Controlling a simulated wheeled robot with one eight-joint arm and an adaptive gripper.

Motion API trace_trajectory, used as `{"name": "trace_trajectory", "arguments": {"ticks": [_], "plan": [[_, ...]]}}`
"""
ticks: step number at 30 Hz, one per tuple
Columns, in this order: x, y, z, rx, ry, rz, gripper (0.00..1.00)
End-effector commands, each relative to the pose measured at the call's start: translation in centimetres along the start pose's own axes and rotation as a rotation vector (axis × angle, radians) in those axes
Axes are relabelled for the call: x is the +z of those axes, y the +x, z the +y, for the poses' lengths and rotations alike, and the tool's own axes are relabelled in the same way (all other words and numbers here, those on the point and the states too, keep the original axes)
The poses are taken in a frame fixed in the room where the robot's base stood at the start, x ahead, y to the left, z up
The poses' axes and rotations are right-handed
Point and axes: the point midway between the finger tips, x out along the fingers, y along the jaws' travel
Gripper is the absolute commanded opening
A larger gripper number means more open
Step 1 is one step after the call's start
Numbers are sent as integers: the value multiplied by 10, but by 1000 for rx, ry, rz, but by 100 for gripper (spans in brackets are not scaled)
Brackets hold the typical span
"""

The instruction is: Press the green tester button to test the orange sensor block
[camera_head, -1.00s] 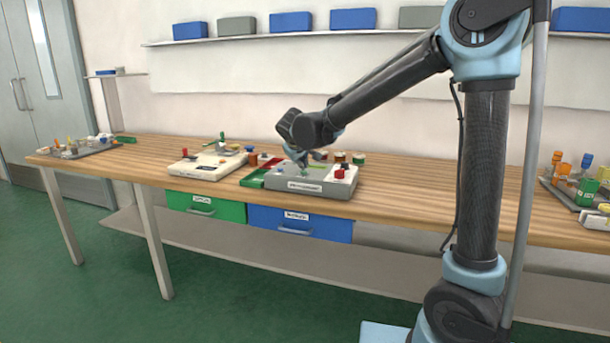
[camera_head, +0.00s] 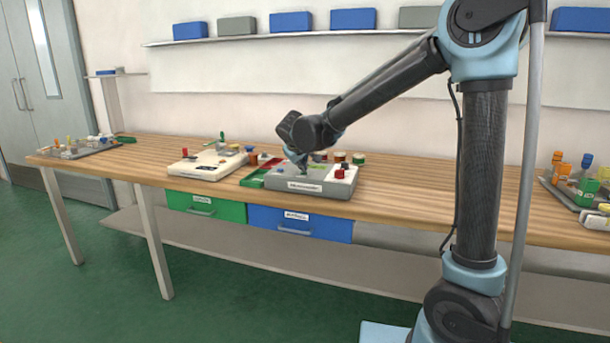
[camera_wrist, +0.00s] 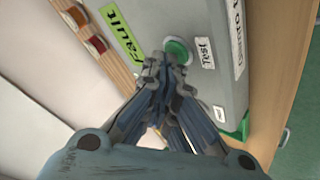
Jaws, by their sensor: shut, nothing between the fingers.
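The grey tester (camera_head: 310,187) sits on the wooden bench in the head view, below my gripper (camera_head: 303,168). In the wrist view, the tester's grey top (camera_wrist: 215,30) carries a round green button (camera_wrist: 178,49) beside a "Test" label (camera_wrist: 205,53) and a green "Fault" label (camera_wrist: 122,35). My gripper (camera_wrist: 166,64) is shut and empty, with its fingertips at the near edge of the green button. I cannot tell whether they touch it. The fingers hide part of the tester. I cannot make out the orange sensor block for sure in either view.
A red knob (camera_head: 340,174) stands on the tester's right. A cream box (camera_head: 207,167) with small parts is to the left. A green tray (camera_head: 253,180) adjoins the tester, and several small jars (camera_head: 340,157) stand behind. Bare bench (camera_head: 420,185) lies to the right.

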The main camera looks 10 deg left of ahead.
Motion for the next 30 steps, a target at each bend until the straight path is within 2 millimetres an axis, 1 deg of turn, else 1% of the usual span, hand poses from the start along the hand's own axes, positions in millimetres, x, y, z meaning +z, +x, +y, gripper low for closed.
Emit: {"name": "trace_trajectory", "arguments": {"ticks": [9,21,30], "plan": [[0,0,0,0,0,0,0],[-8,-10,8,0,0,0,0],[-8,-11,8,0,0,0,0]]}}
